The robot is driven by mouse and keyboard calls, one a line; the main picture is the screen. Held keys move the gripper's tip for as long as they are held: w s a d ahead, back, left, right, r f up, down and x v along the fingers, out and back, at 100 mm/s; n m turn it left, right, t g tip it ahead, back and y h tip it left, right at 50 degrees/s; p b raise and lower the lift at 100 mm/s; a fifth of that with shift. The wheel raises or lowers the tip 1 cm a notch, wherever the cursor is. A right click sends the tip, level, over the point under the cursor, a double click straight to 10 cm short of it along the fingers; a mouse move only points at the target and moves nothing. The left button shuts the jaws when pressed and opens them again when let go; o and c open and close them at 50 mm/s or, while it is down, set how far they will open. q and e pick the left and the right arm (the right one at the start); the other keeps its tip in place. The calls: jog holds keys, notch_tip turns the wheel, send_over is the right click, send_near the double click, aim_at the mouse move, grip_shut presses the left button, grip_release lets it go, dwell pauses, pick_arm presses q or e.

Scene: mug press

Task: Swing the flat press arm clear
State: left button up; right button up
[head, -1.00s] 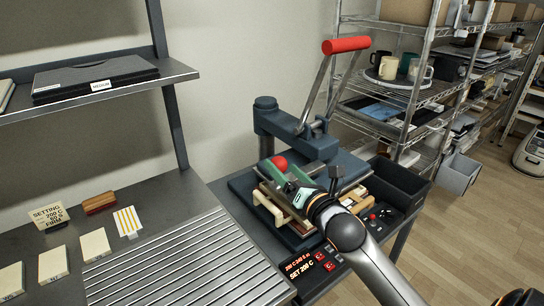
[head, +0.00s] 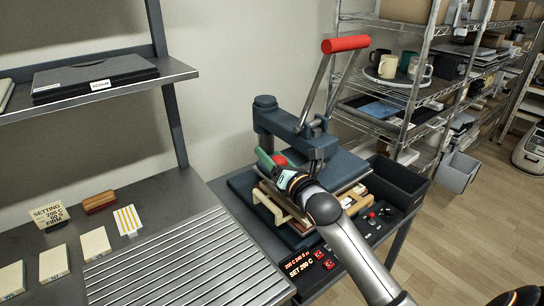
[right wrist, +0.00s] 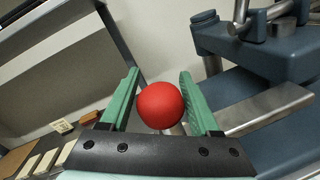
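The dark blue press (head: 265,120) stands on the bench, with a raised lever ending in a red grip (head: 346,44). Its flat press arm (head: 343,168) lies over the bed, and a metal bar from it shows in the right wrist view (right wrist: 265,112). The red ball knob (head: 281,160) is partly hidden by my gripper. My right gripper (head: 275,163) has its green fingers on both sides of the red ball (right wrist: 160,105), with narrow gaps showing, so it looks open around it. My left gripper is not in view.
A wooden frame (head: 268,207) lies on the press bed under the arm. A dark bin (head: 398,184) stands right of the press, near wire shelves with mugs (head: 388,66). Pale blocks (head: 95,244) and a setting card (head: 48,214) stand on the left bench.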

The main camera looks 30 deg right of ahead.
grip_shut()
dwell(0.6)
